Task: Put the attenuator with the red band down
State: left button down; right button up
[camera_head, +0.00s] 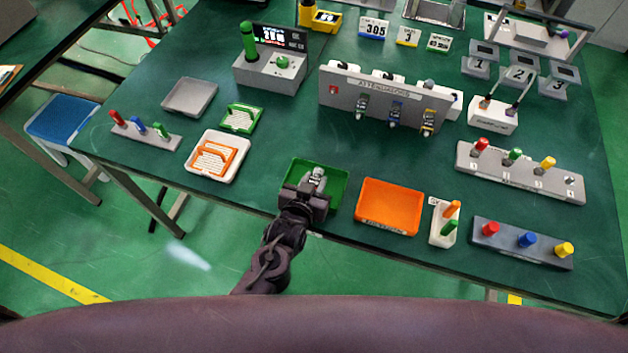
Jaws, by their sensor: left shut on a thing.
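My left gripper (314,190) is shut on a small silvery attenuator (318,175). It holds the attenuator over the green tray (338,181) at the front middle of the table. I cannot make out a red band on it, and the gripper hides its lower part. I cannot tell whether it touches the tray floor. The grey attenuator rack (390,88) stands behind, with a red mark (333,91) at its left place, where no attenuator hangs. Several other attenuators hang to the right of that mark. My right gripper is not in view.
An orange tray (388,207) lies just right of the green tray. A white tray with an orange-handled piece (216,157) lies to the left. A white holder (445,222) and a grey block with coloured pegs (522,243) stand at right. Bare table lies between tray and rack.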

pick_arm(q)
jog(key=shift+f+b, duration=0.3)
jog(key=shift+f, duration=0.15)
jog(key=c, duration=1.1)
grip_release()
jog(key=shift+s, duration=0.15)
jog(key=v, duration=0.8)
jog(key=r+v, duration=0.1)
jog(key=v, duration=0.3)
jog(key=shift+d, duration=0.1)
